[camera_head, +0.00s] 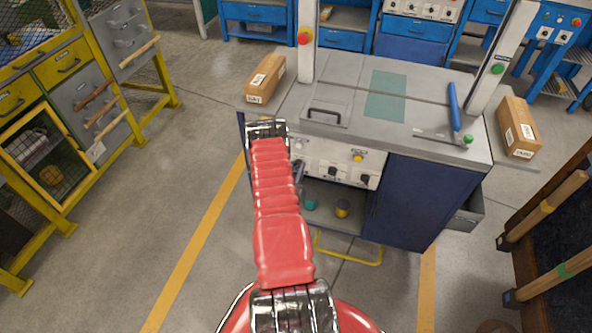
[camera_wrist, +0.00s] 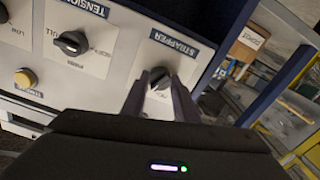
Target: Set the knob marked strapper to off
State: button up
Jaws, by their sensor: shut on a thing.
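The strapper knob (camera_wrist: 160,78) is a small black knob on the pale control panel (camera_wrist: 120,50), under a dark label reading STRAPPER that appears upside down in the wrist view. My gripper (camera_wrist: 160,82) has its two dark fingers on either side of the knob and is shut on it. The fingers hide part of the knob and some of the lettering around it, so I cannot tell its exact setting. In the head view my red arm reaches to the bench front (camera_head: 345,165) and hides the strapper knob.
A tension knob (camera_wrist: 72,43) and a yellow button (camera_wrist: 25,78) share the panel. The grey bench top (camera_head: 350,95) carries a blue-handled tool (camera_head: 454,108). Cardboard boxes (camera_head: 266,78) (camera_head: 519,128) sit at both sides. A yellow rack (camera_head: 60,60) stands left; floor (camera_head: 190,170) between is clear.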

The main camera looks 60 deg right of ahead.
jog(key=n, duration=0.5)
jog(key=shift+n, duration=0.4)
jog(key=n, duration=0.5)
jog(key=shift+w, duration=0.1)
jog(key=shift+f, duration=0.1)
jog(key=o, duration=1.1)
jog(key=shift+c, duration=0.2)
jog(key=s+a, duration=0.2)
jog(key=a, duration=1.1)
jog(key=shift+a, duration=0.3)
jog(key=shift+s, duration=0.1)
